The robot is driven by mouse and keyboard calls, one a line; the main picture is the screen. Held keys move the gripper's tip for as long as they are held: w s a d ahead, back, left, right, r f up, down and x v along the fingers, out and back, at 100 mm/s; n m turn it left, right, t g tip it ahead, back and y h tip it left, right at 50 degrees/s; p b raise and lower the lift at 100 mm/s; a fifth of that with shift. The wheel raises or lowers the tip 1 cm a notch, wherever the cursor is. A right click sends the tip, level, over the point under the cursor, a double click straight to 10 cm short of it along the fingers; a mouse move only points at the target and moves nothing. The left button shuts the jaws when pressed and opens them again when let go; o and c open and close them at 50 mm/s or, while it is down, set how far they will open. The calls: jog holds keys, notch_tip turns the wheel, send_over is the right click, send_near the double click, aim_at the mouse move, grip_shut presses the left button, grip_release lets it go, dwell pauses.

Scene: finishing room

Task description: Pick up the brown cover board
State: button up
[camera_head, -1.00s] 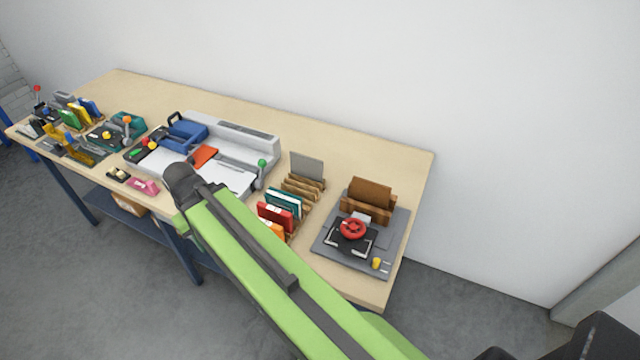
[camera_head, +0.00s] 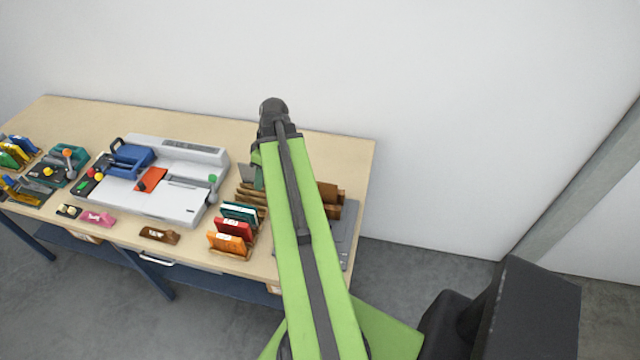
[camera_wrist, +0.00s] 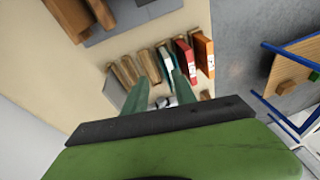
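A brown board (camera_head: 328,194) stands in a brown holder on a grey plate at the table's right end, mostly hidden behind my arm in the head view. Brown pieces, probably the board and its holder (camera_wrist: 68,14), show at the upper left of the wrist view. My gripper (camera_wrist: 159,78) is open, its two green fingers apart with nothing seen held between them. It is above the table, pointing towards the wooden rack and away from the brown pieces.
A wooden rack (camera_head: 246,205) holds teal, red and orange pieces and a grey panel. A white machine (camera_head: 168,190) stands left of it. A small brown labelled block (camera_head: 160,235) lies by the front edge. A plain wall is behind.

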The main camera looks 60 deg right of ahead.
jog(key=s+d+r+t+p, duration=0.1)
jog(key=s+d+r+p, duration=0.3)
jog(key=s+d, duration=0.65)
jog(key=n+t, duration=0.1)
send_near(319, 184)
jog(key=shift+h, duration=0.3)
jog(key=b+x, duration=1)
jog(key=b, duration=0.6)
jog(key=shift+w+f+b, duration=0.15)
jog(key=shift+f+b, duration=0.15)
jog(key=shift+f, duration=0.05)
jog(key=shift+a+r, duration=0.15)
jog(key=shift+r, duration=0.1)
jog(key=shift+f, duration=0.1)
grip_shut()
